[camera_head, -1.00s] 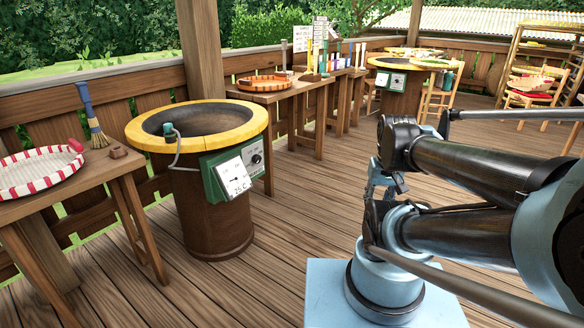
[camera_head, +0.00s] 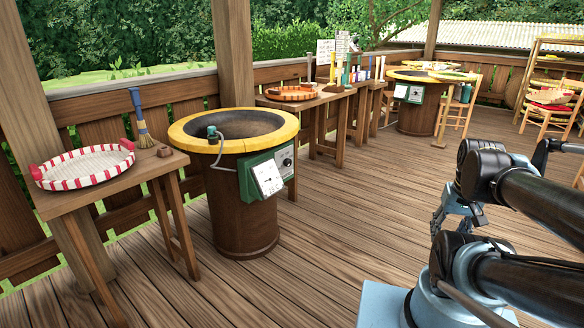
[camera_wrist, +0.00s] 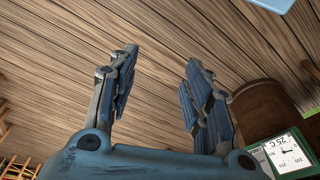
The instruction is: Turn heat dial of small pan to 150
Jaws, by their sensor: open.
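A round pan (camera_head: 178,134) with a yellow rim stands on a brown wooden barrel base in the head view, left of centre. A green control box on its front carries a white gauge (camera_head: 267,178) and a dark dial (camera_head: 287,162); the dial's setting is too small to read. The wrist view shows the gauge (camera_wrist: 286,154) at lower right, labelled 25 C. My gripper (camera_wrist: 163,62) is open and empty, its two fingers apart over the deck. In the head view my gripper (camera_head: 440,212) is right of the pan, well apart from it.
A side table (camera_head: 60,205) at left holds a red-and-white tray (camera_head: 82,168), a brush (camera_head: 143,125) and a small block. Further tables and another similar pan (camera_head: 412,75) stand behind along the railing. The wooden deck (camera_head: 330,255) between my arm and the near pan is clear.

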